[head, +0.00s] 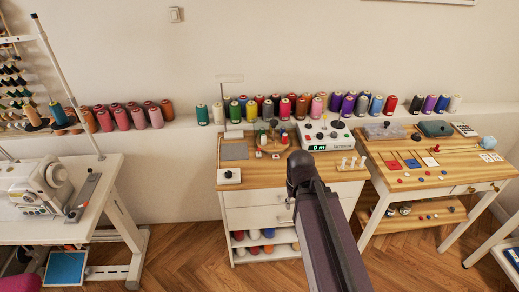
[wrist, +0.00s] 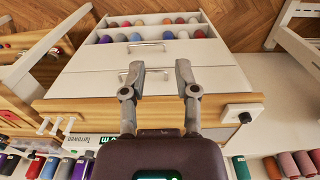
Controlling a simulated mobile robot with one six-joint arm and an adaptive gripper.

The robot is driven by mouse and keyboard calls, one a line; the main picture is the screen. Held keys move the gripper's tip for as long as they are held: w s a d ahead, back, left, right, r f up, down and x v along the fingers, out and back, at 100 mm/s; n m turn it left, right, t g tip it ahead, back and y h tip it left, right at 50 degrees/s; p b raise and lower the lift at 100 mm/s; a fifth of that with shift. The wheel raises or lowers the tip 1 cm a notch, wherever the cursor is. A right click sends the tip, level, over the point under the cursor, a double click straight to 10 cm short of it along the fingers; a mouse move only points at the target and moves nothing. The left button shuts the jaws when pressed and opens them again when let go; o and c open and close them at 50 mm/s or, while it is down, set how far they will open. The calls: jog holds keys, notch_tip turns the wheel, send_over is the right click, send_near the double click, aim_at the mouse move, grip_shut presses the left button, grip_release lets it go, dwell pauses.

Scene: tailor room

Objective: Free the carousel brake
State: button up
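A round wooden stand with small coloured spools (head: 268,143), which looks like the carousel, sits on the cabinet top left of a white control box. The white control box (head: 325,130) carries several knobs and a green display. A small white box with a dark knob (head: 229,176) lies at the cabinet's front left corner; it also shows in the wrist view (wrist: 243,113). I cannot tell which part is the brake. My gripper (wrist: 157,72) is open and empty, in front of the cabinet drawers. In the head view my dark arm hides its fingers.
The white cabinet (head: 262,217) has a wooden top, drawers and open shelves of spools. A wooden table (head: 440,172) with small parts stands right. A sewing machine (head: 38,190) stands left. Spools line the wall ledge. Wooden floor (head: 190,262) is clear in front.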

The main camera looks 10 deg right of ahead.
jog(key=c, duration=0.3)
jog(key=shift+w+f, duration=0.1)
grip_shut()
jog(key=w+a+f+m+t+y+b, duration=0.1)
jog(key=w+f+m+t+y+b, duration=0.15)
jog(key=w+m+b, duration=0.35)
jog(key=w+a+f+m+t+y+b, duration=0.1)
jog(key=w+f+m+t+y+b, duration=0.15)
jog(key=w+m, duration=0.4)
jog(key=w+d+m+t+y+b, duration=0.1)
jog(key=w+m+b, duration=0.1)
jog(key=w+m, duration=0.1)
jog(key=w+d+m+t+y+b, duration=0.1)
jog(key=w+d+m+t+b, duration=0.1)
jog(key=w, duration=0.3)
jog(key=w+d+m+t+y+b, duration=0.1)
jog(key=w+d+m+b, duration=0.1)
jog(key=w+m+b, duration=0.1)
jog(key=shift+w+d+m+t, duration=0.1)
jog(key=shift+w+m+t, duration=0.3)
jog(key=shift+w+m, duration=0.3)
jog(key=shift+w+d+r+m+t+b, duration=0.15)
jog(key=shift+w+d+m+t+b, duration=0.1)
jog(key=shift+w+m+t+b, duration=0.15)
jog(key=shift+s, duration=0.1)
